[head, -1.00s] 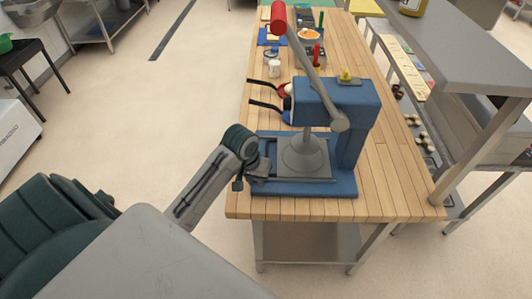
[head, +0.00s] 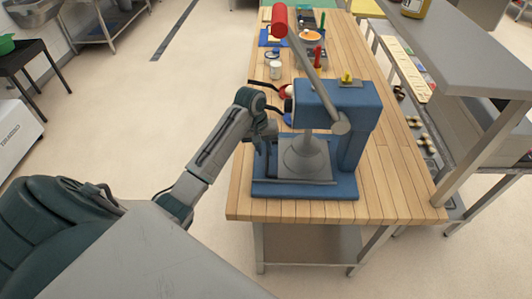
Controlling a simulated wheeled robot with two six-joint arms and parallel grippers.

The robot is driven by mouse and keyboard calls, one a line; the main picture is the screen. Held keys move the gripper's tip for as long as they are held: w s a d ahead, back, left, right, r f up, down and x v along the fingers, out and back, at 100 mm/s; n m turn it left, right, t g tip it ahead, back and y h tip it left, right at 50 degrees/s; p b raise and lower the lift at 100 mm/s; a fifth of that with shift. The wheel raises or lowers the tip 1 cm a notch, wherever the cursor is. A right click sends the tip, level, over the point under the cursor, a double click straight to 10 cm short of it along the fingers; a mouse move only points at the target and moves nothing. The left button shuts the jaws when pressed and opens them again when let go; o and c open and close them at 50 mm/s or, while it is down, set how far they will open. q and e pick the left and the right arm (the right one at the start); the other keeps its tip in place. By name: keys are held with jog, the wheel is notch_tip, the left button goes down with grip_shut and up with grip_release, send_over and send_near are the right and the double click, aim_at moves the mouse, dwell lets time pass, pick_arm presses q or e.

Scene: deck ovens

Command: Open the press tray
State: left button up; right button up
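The blue press (head: 348,108) stands on the near end of the wooden table. Its long grey lever with a red handle (head: 280,20) points up and away. A flat grey tray (head: 322,175) lies on the blue base, under the grey cone-shaped press head (head: 305,158). My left gripper (head: 266,145) is at the left side of the press, pointing down beside the tray's left edge. Its fingertips are small and partly hidden, so I cannot tell whether they are apart or touch the tray. My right gripper is out of view.
Two black-handled tools (head: 265,108) lie behind my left gripper. A white cup (head: 275,70), a red bottle and an orange-filled bowl (head: 310,37) stand farther back on the wooden table (head: 390,190). A grey shelf (head: 460,60) rises on the right. The table's near right is clear.

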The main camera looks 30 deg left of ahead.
aim_at(267, 159)
pick_arm(q)
jog(key=shift+w+d+f, duration=0.1)
jog(key=shift+d+f, duration=0.05)
jog(key=shift+f, duration=0.65)
jog(key=shift+w+d+f, duration=0.1)
jog(key=shift+f, duration=0.7)
jog(key=shift+c, duration=0.2)
jog(key=shift+s, duration=0.1)
grip_shut()
